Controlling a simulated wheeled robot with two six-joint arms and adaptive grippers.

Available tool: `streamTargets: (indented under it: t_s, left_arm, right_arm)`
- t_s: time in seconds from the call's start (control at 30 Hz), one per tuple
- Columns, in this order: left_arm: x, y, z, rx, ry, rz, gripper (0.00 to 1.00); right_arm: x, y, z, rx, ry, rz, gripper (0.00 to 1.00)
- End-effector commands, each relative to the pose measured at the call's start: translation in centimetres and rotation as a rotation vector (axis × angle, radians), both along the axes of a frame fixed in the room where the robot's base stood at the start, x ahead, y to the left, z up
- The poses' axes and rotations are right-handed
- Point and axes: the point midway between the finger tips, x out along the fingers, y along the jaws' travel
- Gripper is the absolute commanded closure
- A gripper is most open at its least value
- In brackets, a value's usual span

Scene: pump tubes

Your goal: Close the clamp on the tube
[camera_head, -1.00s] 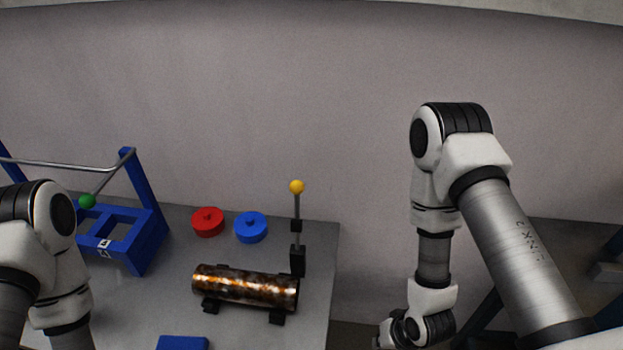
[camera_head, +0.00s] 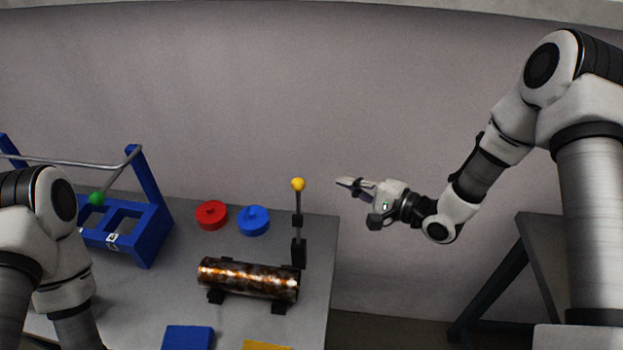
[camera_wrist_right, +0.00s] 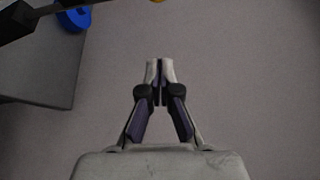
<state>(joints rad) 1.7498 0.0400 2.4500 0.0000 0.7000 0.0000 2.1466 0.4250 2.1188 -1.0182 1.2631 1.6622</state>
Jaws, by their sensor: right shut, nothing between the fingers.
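A rusty metal tube (camera_head: 248,279) lies on black supports on the grey table. At its right end stands a black clamp (camera_head: 298,240) with an upright lever topped by a yellow ball (camera_head: 298,184). In the right wrist view, the dark lever crosses the top left, and a bit of the yellow ball shows at the top edge. My right gripper (camera_head: 352,184) is shut and empty, in the air to the right of the yellow ball and apart from it. Its closed fingers show in the right wrist view (camera_wrist_right: 160,66). My left arm is at the left edge; its gripper is out of view.
A red disc (camera_head: 212,215) and a blue disc (camera_head: 253,221) lie behind the tube. A blue frame (camera_head: 150,235) with a metal bar and green ball (camera_head: 97,198) stands at the left. A blue block (camera_head: 188,338) and a yellow piece (camera_head: 266,346) are at the front.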

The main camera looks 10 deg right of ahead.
Motion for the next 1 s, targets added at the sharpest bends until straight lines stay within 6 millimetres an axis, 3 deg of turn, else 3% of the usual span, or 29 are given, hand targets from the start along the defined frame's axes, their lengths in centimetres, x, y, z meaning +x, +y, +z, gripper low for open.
streamTargets:
  t_s: [0.37,0.63,1.0]
  left_arm:
    - [0.0,0.0,1.6,0.000,0.000,0.000,0.60]
    - [0.0,0.0,3.1,0.000,0.000,0.000,0.60]
    - [0.0,0.0,3.0,0.000,0.000,0.000,0.60]
  right_arm:
    - [6.1,5.3,-0.8,-0.004,-0.002,0.007,1.00]
    - [3.4,7.3,0.1,0.001,0.001,0.002,1.00]
    - [3.1,7.4,0.0,0.000,-0.001,0.001,1.00]
